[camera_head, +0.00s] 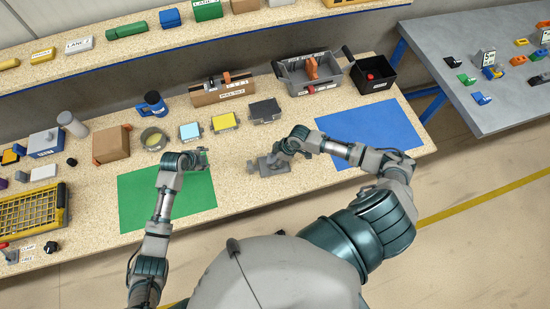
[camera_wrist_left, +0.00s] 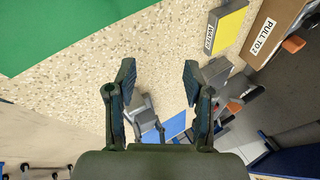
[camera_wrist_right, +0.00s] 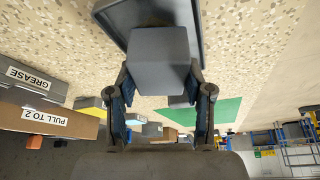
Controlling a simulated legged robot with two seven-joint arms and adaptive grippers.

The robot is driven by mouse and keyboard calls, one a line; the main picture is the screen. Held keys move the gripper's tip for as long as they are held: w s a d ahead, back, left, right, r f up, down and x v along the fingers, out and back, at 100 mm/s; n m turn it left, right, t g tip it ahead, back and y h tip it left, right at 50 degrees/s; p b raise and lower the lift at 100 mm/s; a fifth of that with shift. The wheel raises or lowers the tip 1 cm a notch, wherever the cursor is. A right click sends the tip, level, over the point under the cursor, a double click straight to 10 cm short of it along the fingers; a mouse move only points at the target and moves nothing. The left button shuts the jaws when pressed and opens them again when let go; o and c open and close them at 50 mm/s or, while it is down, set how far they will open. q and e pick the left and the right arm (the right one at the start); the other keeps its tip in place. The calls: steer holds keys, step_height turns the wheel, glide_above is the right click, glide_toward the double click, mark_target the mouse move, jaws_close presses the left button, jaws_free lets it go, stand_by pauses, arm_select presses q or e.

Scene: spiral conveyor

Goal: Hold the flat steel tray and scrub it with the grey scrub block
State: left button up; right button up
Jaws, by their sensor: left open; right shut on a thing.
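The grey scrub block (camera_wrist_right: 158,62) is between the fingers of my right gripper (camera_wrist_right: 161,86), which is shut on it. The flat steel tray (camera_wrist_right: 118,18) shows as a dark rimmed plate just beyond the block in the right wrist view; whether they touch is unclear. In the head view my right gripper (camera_head: 284,154) is over a small grey shape on the bench, between the two mats, where block and tray are hard to separate. My left gripper (camera_head: 203,158) is open and empty above the green mat's back right corner, left of that shape. Its open fingers show in the left wrist view (camera_wrist_left: 158,76).
The green mat (camera_head: 140,205) lies left and the blue mat (camera_head: 375,130) right. Behind stand light blue (camera_head: 190,131), yellow (camera_head: 224,121) and dark (camera_head: 264,110) blocks, a brown box (camera_head: 222,91), a grey bin (camera_head: 300,83) and a black bin (camera_head: 378,82).

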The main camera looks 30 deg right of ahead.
arm_select(q)
steer(key=s+d+r+m+y, duration=0.2)
steer(key=s+d+r+m, duration=0.1)
steer(key=s+d+m, duration=0.65)
steer(key=m+y, duration=0.1)
steer(key=m, duration=0.5)
glide_toward(250, 165)
steer(key=shift+m, duration=0.25)
steer(key=x, duration=1.1)
steer(key=shift+a, duration=0.1)
jaws_close()
jaws_free()
